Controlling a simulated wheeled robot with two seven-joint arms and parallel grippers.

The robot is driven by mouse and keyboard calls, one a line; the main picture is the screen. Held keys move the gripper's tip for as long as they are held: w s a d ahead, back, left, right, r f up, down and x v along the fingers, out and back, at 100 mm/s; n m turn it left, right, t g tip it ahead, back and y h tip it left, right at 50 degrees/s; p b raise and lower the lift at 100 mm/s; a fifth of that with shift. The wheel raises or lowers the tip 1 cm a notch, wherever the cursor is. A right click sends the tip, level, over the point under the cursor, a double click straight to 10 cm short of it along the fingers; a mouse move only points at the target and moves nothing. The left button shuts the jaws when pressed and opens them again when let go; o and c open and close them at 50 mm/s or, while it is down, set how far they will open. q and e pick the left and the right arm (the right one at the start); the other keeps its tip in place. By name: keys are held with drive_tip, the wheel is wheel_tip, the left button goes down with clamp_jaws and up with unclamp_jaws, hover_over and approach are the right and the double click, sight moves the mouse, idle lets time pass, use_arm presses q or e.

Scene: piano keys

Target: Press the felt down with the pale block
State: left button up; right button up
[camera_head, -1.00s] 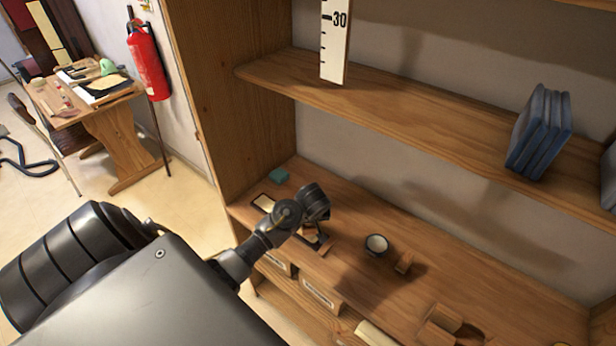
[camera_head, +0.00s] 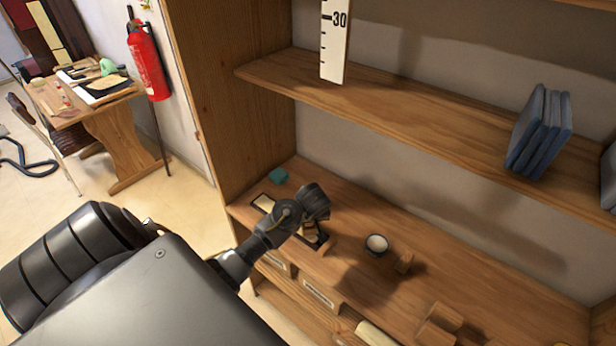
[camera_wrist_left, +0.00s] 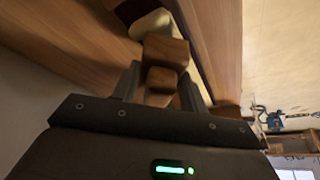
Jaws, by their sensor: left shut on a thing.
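My left gripper (camera_wrist_left: 160,88) is shut on a brown wooden block (camera_wrist_left: 166,50), which sits between its dark fingers in the left wrist view. In the head view the left gripper (camera_head: 314,228) is low over the lower shelf, at a dark-framed recess. A cream piece (camera_head: 264,203) lies in the left part of that recess. A rounded cream piece (camera_wrist_left: 153,22) shows just beyond the held block, beside a dark reddish patch (camera_wrist_left: 130,10). I cannot tell whether that patch is the felt, or whether the block touches anything. My right gripper is not in view.
A teal block (camera_head: 278,177) lies behind the recess. A small round cup (camera_head: 376,244) and a wooden block (camera_head: 404,262) stand to the right, with more wooden pieces (camera_head: 440,322) nearer the front. The upper shelf (camera_head: 420,120) overhangs. The lower shelf's back right is clear.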

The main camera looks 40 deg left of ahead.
use_arm(q)
drive_tip(key=shift+s+f, duration=0.1)
idle(0.4)
drive_tip(key=shift+r, duration=4.1)
